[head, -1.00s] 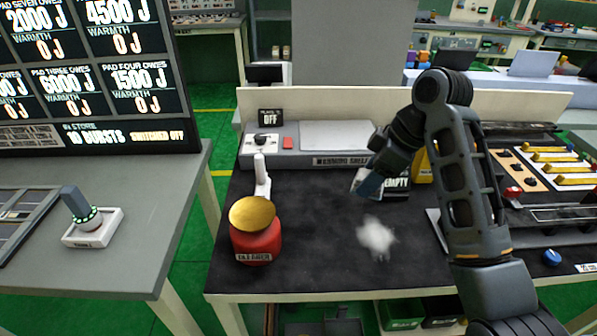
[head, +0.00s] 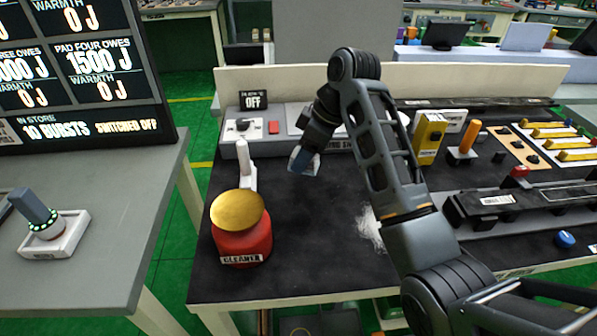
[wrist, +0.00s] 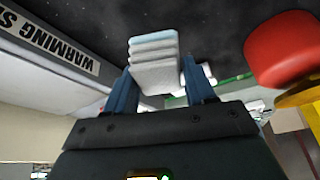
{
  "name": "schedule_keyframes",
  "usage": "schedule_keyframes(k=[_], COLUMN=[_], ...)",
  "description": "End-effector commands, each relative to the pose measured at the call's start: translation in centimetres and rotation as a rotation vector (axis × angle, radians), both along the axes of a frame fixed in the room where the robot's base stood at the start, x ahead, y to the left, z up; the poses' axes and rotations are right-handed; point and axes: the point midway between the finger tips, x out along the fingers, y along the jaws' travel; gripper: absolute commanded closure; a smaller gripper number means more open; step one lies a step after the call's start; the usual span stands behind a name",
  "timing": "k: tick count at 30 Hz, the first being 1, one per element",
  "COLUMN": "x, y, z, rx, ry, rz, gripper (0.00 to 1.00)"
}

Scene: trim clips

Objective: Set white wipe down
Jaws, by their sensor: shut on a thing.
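The white wipe (wrist: 153,62) is a folded, layered pad between the two blue fingers of my gripper (wrist: 155,85) in the wrist view. My gripper is shut on it. In the head view my gripper (head: 303,161) hangs over the black bench top, right of the cleaner and in front of the warming shelf. A bit of the wipe (head: 314,166) shows at the fingers. Whether the wipe touches the bench cannot be told. A white powdery patch (head: 368,228) lies on the bench, partly hidden by my arm.
The red cleaner pot (head: 243,243) with a gold top stands at the front left of the bench (head: 300,265); a white upright handle (head: 246,165) is behind it. The warming shelf (head: 285,148) runs along the back. A yellow box (head: 428,138) stands to the right. Black bench between cleaner and patch is clear.

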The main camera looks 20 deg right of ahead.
Motion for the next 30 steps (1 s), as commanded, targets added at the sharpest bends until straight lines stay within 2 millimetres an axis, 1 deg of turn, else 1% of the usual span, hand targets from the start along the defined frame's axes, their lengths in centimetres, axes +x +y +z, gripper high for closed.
schedule_keyframes(k=[1, 3, 7, 12, 15, 27, 28, 30], x=[0.4, 0.8, 1.0, 0.9, 1.0, 0.9, 0.9, 1.0], y=[0.5, 0.9, 1.1, 1.1, 1.1, 1.1, 1.1, 1.1], z=[-0.2, -0.6, -1.3, -3.7, -4.6, -5.2, -5.2, -5.2], rx=[0.000, -0.001, 0.000, 0.000, 0.001, -0.001, -0.001, 0.000], ry=[0.001, 0.002, 0.001, 0.003, 0.001, 0.000, 0.000, 0.000], rz=[0.001, 0.001, 0.000, 0.001, 0.000, 0.001, 0.001, 0.001], gripper=[0.70, 0.70, 0.70, 0.70, 0.70, 0.70, 0.44, 0.37])
